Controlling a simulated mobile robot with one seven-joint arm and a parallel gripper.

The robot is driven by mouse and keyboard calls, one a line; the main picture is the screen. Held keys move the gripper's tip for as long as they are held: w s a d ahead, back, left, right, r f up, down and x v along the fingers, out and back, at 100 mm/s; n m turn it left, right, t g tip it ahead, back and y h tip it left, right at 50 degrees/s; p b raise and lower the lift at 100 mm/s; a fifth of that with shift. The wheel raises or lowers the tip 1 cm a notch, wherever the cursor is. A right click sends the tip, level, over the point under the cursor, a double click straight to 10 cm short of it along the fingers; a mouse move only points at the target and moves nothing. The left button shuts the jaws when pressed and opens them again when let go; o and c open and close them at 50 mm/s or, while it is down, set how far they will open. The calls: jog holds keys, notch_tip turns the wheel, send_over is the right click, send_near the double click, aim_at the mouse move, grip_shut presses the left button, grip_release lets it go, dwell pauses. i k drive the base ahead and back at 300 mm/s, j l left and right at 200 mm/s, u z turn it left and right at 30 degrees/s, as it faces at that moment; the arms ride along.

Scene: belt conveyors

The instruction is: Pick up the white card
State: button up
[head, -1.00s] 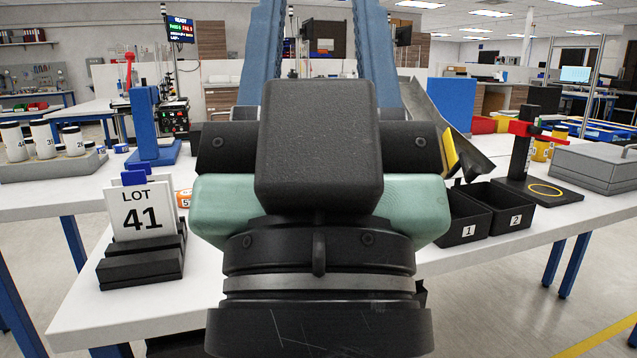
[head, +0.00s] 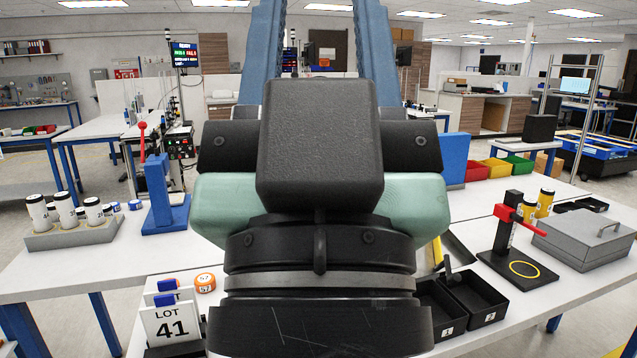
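The white card (head: 172,323), printed "LOT 41", stands upright in a black slotted holder (head: 176,350) at the front left of the white table. Blue pieces show just behind its top edge. The holder is cut off by the bottom of the picture and partly hidden by my arm. My arm fills the middle of the head view, to the right of the card. My gripper's fingers are not visible.
An orange roll (head: 205,283) lies behind the card. A grey rack of white bottles (head: 75,237) and a blue press (head: 162,200) stand farther left. Black bins (head: 470,299), a black stand with a red clamp (head: 510,236) and a grey box (head: 583,239) stand at the right.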

aim_at(169, 322)
jog(key=z, duration=0.15)
jog(key=i+j+z, duration=0.15)
jog(key=j+z, duration=0.35)
jog(key=i+j+z, duration=0.1)
jog(key=j+z, duration=0.85)
jog(key=j, duration=0.65)
jog(key=k+j, duration=0.1)
jog(key=j, duration=0.55)
jog(key=z, duration=0.05)
